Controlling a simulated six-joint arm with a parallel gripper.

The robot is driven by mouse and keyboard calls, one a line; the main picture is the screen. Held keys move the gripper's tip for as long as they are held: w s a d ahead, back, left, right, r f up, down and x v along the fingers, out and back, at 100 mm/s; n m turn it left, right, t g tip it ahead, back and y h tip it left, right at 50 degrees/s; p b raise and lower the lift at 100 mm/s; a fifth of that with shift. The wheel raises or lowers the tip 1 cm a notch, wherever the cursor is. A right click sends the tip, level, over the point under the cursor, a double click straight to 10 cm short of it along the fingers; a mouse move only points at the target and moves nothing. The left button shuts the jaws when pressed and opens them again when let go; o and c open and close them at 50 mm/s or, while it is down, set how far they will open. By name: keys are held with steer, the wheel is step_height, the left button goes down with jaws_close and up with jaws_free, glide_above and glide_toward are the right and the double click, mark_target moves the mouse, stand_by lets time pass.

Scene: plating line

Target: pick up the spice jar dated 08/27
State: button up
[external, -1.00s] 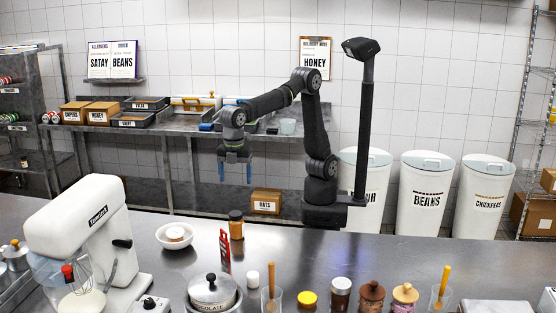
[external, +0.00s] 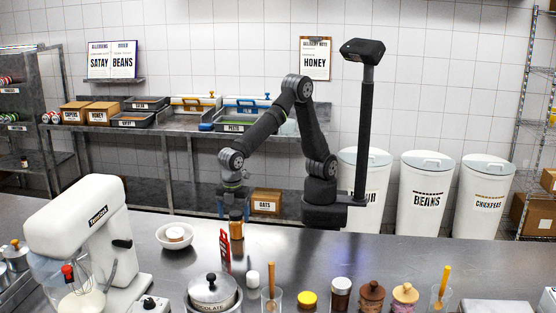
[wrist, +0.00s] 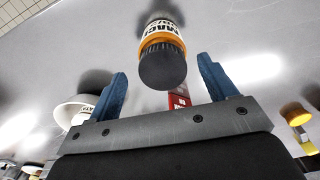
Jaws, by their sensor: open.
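A spice jar (external: 237,230) with a dark lid stands on the steel counter, near its back edge. In the wrist view the jar (wrist: 162,62) shows a black ridged lid, an orange band and a white label beginning "MAC"; no date can be read. My gripper (external: 233,211) points down just above this jar, its blue fingers spread. In the wrist view my gripper (wrist: 162,74) is open, with the jar beyond and between the fingertips, apart from both. A second labelled jar (wrist: 84,116) lies in the white bowl.
The white bowl (external: 162,243) is left of the jar and a red sign (external: 225,252) stands close in front. A pot (external: 212,290), several jars and cups line the front. A mixer (external: 85,235) stands at the left. The counter right of the jar is clear.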

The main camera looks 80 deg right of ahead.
mark_target(236, 226)
steer(key=shift+s+d+f, duration=0.1)
steer(key=shift+f, duration=0.9)
steer(key=shift+s+d+f, duration=0.1)
steer(key=shift+d+f, duration=0.05)
steer(key=shift+f, duration=0.85)
steer(key=shift+s+d+f, duration=0.1)
steer(key=shift+f, duration=0.9)
steer(key=c, duration=1.2)
